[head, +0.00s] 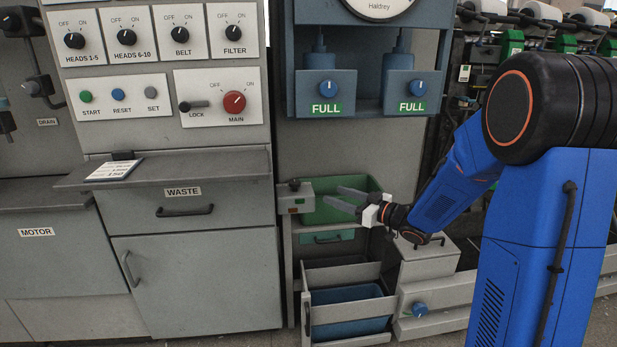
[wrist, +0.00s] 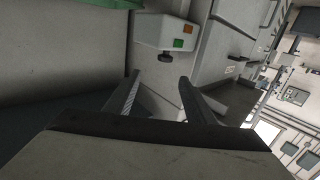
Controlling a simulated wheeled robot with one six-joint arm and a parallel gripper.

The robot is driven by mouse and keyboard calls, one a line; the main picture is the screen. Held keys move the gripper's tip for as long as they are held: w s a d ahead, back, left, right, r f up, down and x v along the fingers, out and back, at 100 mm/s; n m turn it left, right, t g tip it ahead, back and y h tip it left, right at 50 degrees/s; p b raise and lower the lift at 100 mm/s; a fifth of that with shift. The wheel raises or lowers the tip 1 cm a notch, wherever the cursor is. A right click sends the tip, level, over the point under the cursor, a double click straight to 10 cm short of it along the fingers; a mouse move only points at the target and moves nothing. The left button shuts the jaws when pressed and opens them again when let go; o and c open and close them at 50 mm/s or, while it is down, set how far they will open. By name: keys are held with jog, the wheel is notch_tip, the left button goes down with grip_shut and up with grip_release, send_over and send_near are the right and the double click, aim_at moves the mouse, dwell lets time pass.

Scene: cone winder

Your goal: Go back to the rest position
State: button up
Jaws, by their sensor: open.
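My gripper (head: 345,199) is open and empty in the head view. Its two grey fingers point left, in front of the green bin (head: 369,187). In the wrist view my gripper (wrist: 160,92) shows two dark fingers spread apart with nothing between them. Beyond the fingertips is a pale box (wrist: 165,33) with an orange and a green button and a dark knob. My blue arm reaches in from the right of the head view.
The grey cabinet with the WASTE drawer (head: 184,208) stands at left, below switch panels. Two FULL units (head: 325,93) hang above my gripper. A blue bin (head: 347,311) sits in the open lower drawer. A grey box (head: 426,262) stands below my wrist.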

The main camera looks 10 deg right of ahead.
jog(key=s+d+r+m+h, duration=0.2)
jog(key=s+d+m+h, duration=0.1)
jog(key=s+d+h, duration=0.3)
jog(key=s+d+r+m+h, duration=0.3)
jog(key=s+d+m+h, duration=0.1)
jog(key=s+d+h, duration=0.25)
jog(key=s+a+f+g, duration=0.1)
jog(key=s+f+g, duration=0.1)
jog(key=s, duration=0.8)
jog(key=s+a+f+m+g, duration=0.1)
jog(key=s+a+f+g, duration=0.1)
jog(key=s, duration=0.7)
jog(key=s+a+f+g, duration=0.2)
jog(key=s+g, duration=0.2)
jog(key=s, duration=0.6)
jog(key=shift+s+a+f+m+y, duration=0.15)
jog(key=shift+s+m+y, duration=0.15)
jog(key=shift+s+y, duration=0.05)
